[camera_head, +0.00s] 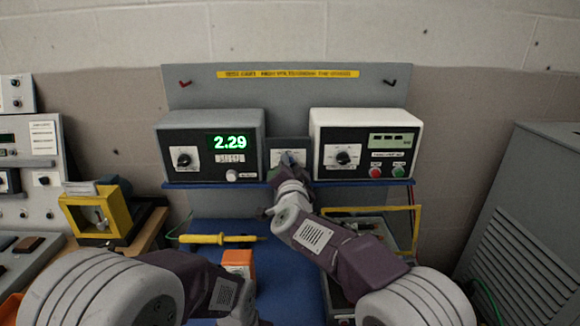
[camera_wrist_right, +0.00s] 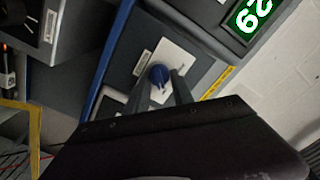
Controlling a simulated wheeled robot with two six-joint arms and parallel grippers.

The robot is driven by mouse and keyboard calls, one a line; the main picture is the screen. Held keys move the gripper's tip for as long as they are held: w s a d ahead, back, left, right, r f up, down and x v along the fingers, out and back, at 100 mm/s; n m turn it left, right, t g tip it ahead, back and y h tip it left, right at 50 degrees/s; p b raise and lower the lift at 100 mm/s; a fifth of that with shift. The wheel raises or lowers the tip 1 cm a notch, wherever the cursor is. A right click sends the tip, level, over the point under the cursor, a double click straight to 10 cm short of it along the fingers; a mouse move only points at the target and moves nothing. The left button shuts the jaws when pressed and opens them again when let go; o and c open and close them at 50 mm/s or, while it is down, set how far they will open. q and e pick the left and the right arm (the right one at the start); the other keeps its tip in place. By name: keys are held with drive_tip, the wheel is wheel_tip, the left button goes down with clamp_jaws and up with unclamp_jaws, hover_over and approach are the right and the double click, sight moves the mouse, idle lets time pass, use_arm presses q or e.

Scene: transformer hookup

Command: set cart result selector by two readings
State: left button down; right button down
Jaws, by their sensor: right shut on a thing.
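The cart result selector is a small dark box (camera_head: 289,144) with a white plate, between two meters on the blue shelf. Its round blue knob (camera_wrist_right: 159,75) shows in the right wrist view between my fingertips. My right gripper (camera_head: 287,161) is shut on this knob and hides much of the plate in the head view. The left grey meter (camera_head: 210,146) reads 2.29 in green. The right white meter (camera_head: 364,146) shows only dashes on its pale display and has a dial, a red button and a green button. My left arm is low in the picture; its gripper is out of view.
A yellow probe (camera_head: 218,239) and an orange block (camera_head: 239,261) lie on the blue surface below. A yellow-framed device (camera_head: 97,214) stands at left. A grey louvred cabinet (camera_head: 530,220) stands at right. My right forearm crosses the middle.

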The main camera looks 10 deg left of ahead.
drive_tip(key=c, duration=1.1)
unclamp_jaws()
drive_tip(key=b+v, duration=0.2)
drive_tip(key=v, duration=0.7)
drive_tip(key=shift+s, duration=0.1)
